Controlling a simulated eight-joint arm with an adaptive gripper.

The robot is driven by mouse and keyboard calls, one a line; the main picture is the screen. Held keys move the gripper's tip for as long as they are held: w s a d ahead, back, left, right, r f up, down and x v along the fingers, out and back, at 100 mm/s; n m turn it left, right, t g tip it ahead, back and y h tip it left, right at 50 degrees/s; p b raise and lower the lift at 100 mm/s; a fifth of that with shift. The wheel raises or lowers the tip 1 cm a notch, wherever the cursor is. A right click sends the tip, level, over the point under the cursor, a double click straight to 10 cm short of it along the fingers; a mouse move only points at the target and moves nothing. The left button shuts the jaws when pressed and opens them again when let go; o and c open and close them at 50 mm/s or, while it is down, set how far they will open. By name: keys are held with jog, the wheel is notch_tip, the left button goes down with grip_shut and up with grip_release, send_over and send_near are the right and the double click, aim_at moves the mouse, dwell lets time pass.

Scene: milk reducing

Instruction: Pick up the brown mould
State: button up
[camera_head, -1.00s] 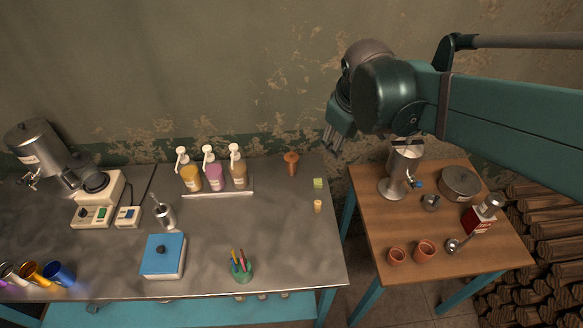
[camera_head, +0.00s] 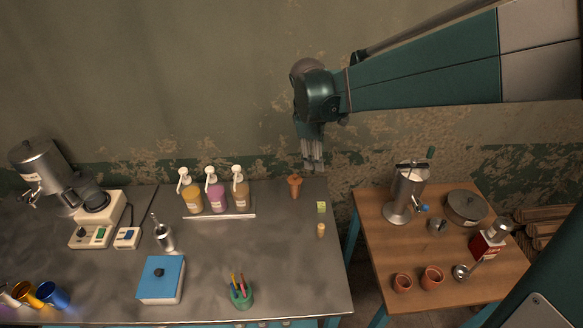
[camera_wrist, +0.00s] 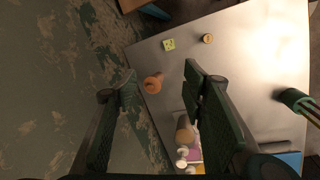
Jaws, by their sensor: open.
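The brown mould (camera_head: 295,186) stands on the metal table near its back right, a small orange-brown piece with a wider top. It also shows in the wrist view (camera_wrist: 153,83), between my two fingers and beyond their tips. My gripper (camera_head: 313,163) is above and slightly right of the mould in the head view, pointing down. The gripper is apart from the mould.
A green-yellow block (camera_head: 321,207) and a small tan cylinder (camera_head: 321,230) stand in front of the mould. Pump bottles (camera_head: 217,196) stand on a tray to its left. A green pen cup (camera_head: 241,296) is near the front edge. A wooden table (camera_head: 375,232) with a metal press is at right.

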aim_at(299, 187)
jog(key=w+a+f+n, duration=0.2)
jog(key=w+f, duration=0.1)
jog(key=f, duration=0.2)
jog(key=w+a+f+n+g+h+b, duration=0.1)
jog(key=w+a+f, duration=0.2)
jog(key=w+f, duration=0.1)
jog(key=w+a+f+n, duration=0.2)
jog(key=w+f, duration=0.1)
jog(key=f, duration=0.2)
jog(key=shift+w+a+f+n+g+h+b, duration=0.2)
jog(key=shift+f+n+g+h+b, duration=0.1)
jog(key=shift+g+b, duration=0.1)
jog(key=shift+w+a+f, duration=0.25)
jog(key=shift+f, duration=0.3)
jog(key=shift+n, duration=0.3)
jog(key=shift+f, duration=0.15)
jog(key=shift+x, duration=3.25)
jog(key=shift+d+f, duration=0.1)
jog(key=shift+b+x, duration=0.3)
jog(key=shift+x, duration=2.2)
jog(key=shift+c, duration=0.2)
jog(key=c, duration=0.9)
